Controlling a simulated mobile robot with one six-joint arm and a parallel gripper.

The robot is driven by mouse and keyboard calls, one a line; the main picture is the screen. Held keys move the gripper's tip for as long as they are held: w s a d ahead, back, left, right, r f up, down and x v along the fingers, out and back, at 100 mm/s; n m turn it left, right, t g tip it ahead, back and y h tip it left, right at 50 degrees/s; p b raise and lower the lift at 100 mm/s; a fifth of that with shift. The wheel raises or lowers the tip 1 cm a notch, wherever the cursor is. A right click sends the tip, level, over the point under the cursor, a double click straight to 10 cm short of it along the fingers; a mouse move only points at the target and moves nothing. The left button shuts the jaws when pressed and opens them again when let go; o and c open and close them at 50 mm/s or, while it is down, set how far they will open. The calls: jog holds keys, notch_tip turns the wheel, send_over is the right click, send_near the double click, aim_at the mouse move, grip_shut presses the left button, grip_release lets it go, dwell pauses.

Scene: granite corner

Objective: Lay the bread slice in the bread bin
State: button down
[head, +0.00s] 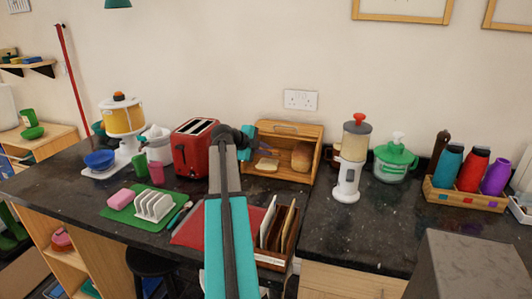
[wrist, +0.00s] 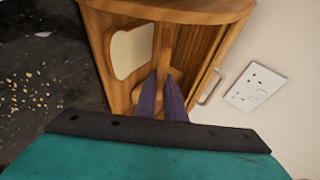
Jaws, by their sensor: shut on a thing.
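The bread slice (head: 266,165) is pale with a brown crust and shows at the left part of the open wooden bread bin (head: 307,132). In the wrist view the slice (wrist: 132,50) has its broad face toward the camera, inside the bin (wrist: 98,30), close beside the fingertips. The exact contact is hard to see. In the head view my gripper (head: 256,154) reaches into the bin's left part. I cannot tell whether the slice touches the bin floor.
A loaf (head: 302,157) fills the right part of the bin. A red toaster (head: 190,150) stands close on the left, a white blender (head: 349,165) on the right. A rack with upright boards (head: 272,235) and a red mat (head: 190,232) lie in front.

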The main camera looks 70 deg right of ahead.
jog(key=shift+d+f+b, duration=0.5)
jog(key=shift+d+f, duration=0.05)
dwell(0.4)
jog(key=c, duration=1.8)
grip_release()
jog(key=shift+o, duration=0.2)
jog(key=shift+a+r, duration=0.1)
jog(key=a+r, duration=0.5)
jog(key=a, duration=0.2)
jog(key=shift+s, duration=0.2)
